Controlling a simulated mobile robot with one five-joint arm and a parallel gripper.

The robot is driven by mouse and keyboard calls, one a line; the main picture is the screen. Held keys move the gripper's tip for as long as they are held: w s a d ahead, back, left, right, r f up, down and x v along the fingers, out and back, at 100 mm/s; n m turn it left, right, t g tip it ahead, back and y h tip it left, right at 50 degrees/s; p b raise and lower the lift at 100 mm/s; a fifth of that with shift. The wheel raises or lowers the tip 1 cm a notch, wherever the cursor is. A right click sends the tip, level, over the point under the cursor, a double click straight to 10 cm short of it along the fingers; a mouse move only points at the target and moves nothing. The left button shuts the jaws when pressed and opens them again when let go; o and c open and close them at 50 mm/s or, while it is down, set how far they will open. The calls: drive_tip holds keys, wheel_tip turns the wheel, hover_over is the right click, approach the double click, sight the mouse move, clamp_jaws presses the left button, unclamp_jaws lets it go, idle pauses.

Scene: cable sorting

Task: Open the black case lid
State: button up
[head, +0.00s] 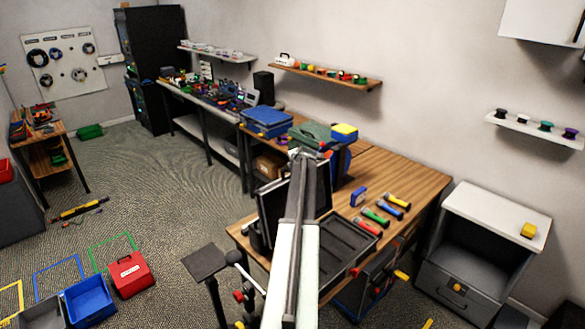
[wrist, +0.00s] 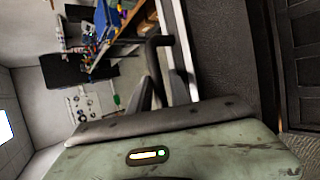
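The black case (head: 345,247) lies on the wooden workbench, its compartmented base showing to the right of my arm. Its lid (head: 272,207) stands raised at the back left of the base, partly hidden behind my arm. In the wrist view the textured inside of the lid (wrist: 228,50) shows beside the dark base (wrist: 302,50). A black curved handle (wrist: 157,48) shows at the lid's pale edge. My gripper (wrist: 164,88) is at this handle, its two dark fingers apart. Whether they touch the handle I cannot tell. In the head view the fingers are hidden.
A dark stand (head: 205,262) is at the front left. A white-topped cabinet (head: 495,211) stands at the right.

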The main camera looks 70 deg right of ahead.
drive_tip(key=p+v, duration=0.4)
drive_tip(key=v, duration=0.3)
drive_tip(key=shift+a+r, duration=0.15)
